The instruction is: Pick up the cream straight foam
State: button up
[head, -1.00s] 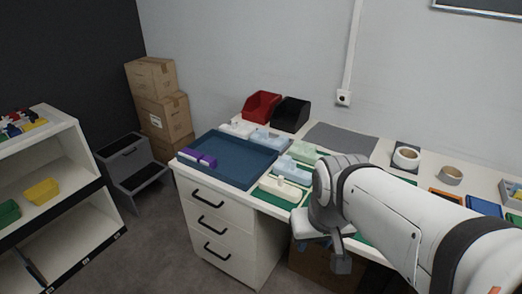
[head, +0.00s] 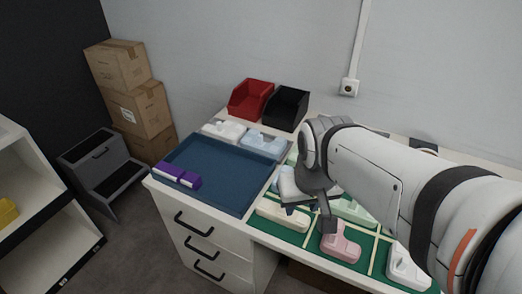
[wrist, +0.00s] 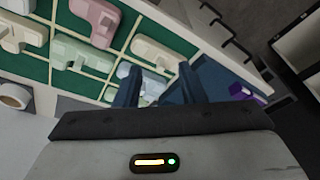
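The cream straight foam (head: 281,212) lies at the front left of the green mat (head: 295,235), just right of the blue tray. The wrist view also shows the cream straight foam (wrist: 155,52), beyond and between my fingertips. My gripper (head: 308,213) is above the mat's left part, over the right end of the foam in the picture. In the wrist view my gripper (wrist: 158,69) has its two fingers apart with nothing held between them. Contact with the foam cannot be seen, and my arm hides part of the mat.
A pink foam piece (head: 340,243) lies right of the cream one, and a white piece (head: 403,266) further right. The blue tray (head: 222,170) holds a purple piece (head: 178,176). Red (head: 250,98) and black (head: 287,107) bins stand behind. Boxes (head: 130,98) stack at left.

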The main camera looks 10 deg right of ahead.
jog(key=shift+o, duration=0.6)
jog(key=shift+w+d, duration=0.1)
jog(key=shift+w, duration=0.15)
jog(key=m+g+p, duration=0.3)
jog(key=m+p, duration=0.3)
jog(key=m, duration=0.1)
send_over(283, 211)
jog(key=w, duration=0.1)
notch_tip(283, 211, down, 11)
jog(key=shift+d+r, duration=0.1)
jog(key=shift+r, duration=0.1)
jog(key=shift+f, duration=1.55)
jog(key=shift+f+p, duration=0.6)
jog(key=shift+f, duration=2)
grip_shut()
